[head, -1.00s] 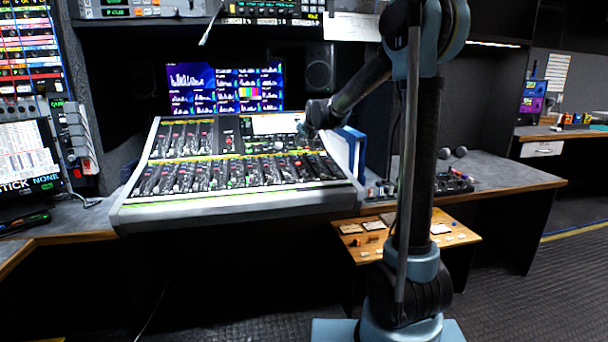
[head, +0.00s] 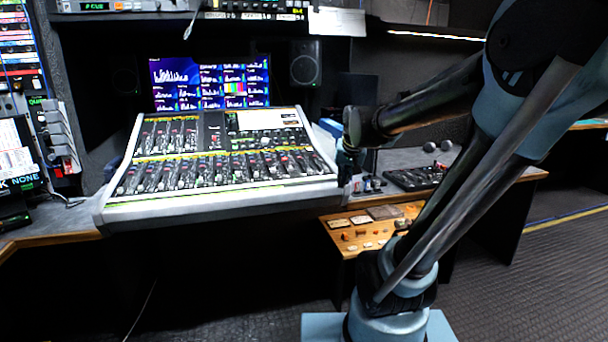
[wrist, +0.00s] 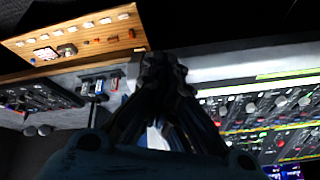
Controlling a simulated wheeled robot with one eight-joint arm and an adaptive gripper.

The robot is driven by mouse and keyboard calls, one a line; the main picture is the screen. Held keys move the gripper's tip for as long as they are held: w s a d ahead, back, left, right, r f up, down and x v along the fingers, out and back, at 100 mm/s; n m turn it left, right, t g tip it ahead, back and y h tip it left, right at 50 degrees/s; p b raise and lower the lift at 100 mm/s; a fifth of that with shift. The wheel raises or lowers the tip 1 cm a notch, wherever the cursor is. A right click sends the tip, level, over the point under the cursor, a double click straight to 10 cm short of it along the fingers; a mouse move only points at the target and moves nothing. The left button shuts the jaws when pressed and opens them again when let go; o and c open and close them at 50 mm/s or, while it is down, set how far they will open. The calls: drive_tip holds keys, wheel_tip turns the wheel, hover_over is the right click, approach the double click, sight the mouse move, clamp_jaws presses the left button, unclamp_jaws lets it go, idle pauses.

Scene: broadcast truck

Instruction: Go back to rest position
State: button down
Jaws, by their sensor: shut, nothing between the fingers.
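My gripper (head: 346,165) hangs at the right edge of the mixing console (head: 225,195) in the head view, pointing down. In the wrist view my gripper (wrist: 160,70) fills the middle, its dark fingers together with nothing seen between them. The console's faders and knobs (wrist: 270,115) lie to its right there. The head view does not show clearly whether the gripper touches the console's edge. My arm reaches across from the right, with its elbow high at the upper right.
A wooden panel with small parts (head: 350,238) sits low, right of the console. A black control unit (head: 415,177) and small items (head: 368,184) lie on the grey desk. A monitor (head: 210,82) and a speaker (head: 305,64) stand behind. Floor (head: 510,290) at right is open.

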drive_tip(key=s+d+f+g, duration=0.1)
drive_tip(key=s+d+f, duration=0.1)
drive_tip(key=s+f, duration=0.2)
drive_tip(key=s+d+f+n+g, duration=0.1)
drive_tip(key=s+f, duration=0.3)
drive_tip(key=s, duration=0.6)
drive_tip(key=s+d+f+n+g+h, duration=0.1)
drive_tip(key=s+d+f, duration=0.2)
drive_tip(key=s, duration=0.5)
drive_tip(key=shift+f+g, duration=0.3)
drive_tip(key=shift+f, duration=0.45)
drive_tip(key=shift+w, duration=0.1)
drive_tip(key=shift+w+f, duration=0.2)
drive_tip(key=shift+w, duration=0.25)
